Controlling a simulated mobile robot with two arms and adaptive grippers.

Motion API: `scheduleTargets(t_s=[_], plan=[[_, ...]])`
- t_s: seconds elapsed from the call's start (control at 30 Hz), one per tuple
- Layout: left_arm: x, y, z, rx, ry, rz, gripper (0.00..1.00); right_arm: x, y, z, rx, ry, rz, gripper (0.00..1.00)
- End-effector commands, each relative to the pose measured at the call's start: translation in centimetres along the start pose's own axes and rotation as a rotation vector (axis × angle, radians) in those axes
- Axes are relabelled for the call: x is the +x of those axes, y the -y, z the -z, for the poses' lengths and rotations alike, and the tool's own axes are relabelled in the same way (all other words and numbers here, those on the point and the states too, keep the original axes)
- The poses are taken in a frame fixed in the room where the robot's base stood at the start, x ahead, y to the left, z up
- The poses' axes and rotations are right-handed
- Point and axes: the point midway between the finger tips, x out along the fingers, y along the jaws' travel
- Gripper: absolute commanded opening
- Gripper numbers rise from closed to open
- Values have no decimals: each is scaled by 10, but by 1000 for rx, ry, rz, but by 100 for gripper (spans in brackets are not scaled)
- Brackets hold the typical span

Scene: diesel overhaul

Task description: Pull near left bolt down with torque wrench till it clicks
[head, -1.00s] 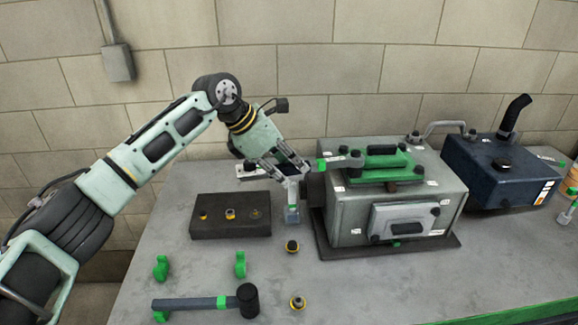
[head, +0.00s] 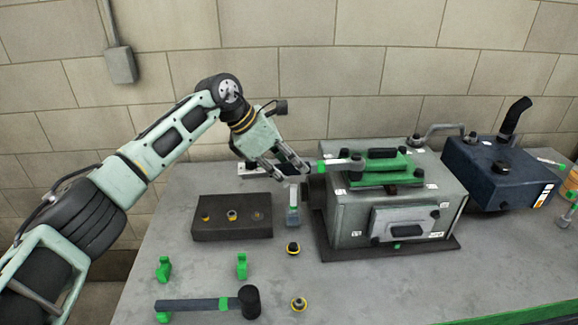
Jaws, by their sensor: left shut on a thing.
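My left gripper (head: 290,169) is at the left end of the grey engine block (head: 352,220), shut on the torque wrench. The wrench (head: 338,165) lies roughly level, with a green band beside the fingers and a grey shaft reaching right over the green engine cover (head: 385,170). Its dark head end (head: 356,161) is at the cover's near left corner; the near left bolt is hidden there, so its seating cannot be told. Another dark bolt head (head: 419,173) shows at the cover's near right corner. My right gripper is not in view.
A dark block with round fittings (head: 232,231), a small clear bottle (head: 293,212) and a hammer (head: 205,304) on green holders stand left of the engine. A navy tank (head: 500,170) stands right.

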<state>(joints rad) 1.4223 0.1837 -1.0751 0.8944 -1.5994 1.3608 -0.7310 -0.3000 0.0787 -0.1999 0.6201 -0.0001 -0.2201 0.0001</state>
Motion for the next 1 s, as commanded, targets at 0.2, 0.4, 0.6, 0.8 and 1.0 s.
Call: scheduleTargets(t_s=[0.2, 0.4, 0.6, 0.8, 1.0], plan=[[-5, -12, 2, 1, -2, -10, 0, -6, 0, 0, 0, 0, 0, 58], [-3, -17, 2, 27, -2, 6, 0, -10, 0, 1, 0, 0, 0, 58], [-3, -17, 4, 28, -2, 6, 0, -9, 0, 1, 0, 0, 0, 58], [-4, -20, 2, 36, -2, 13, 0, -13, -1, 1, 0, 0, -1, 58], [-3, -22, 2, 51, -1, 22, 0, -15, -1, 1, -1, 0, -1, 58]])
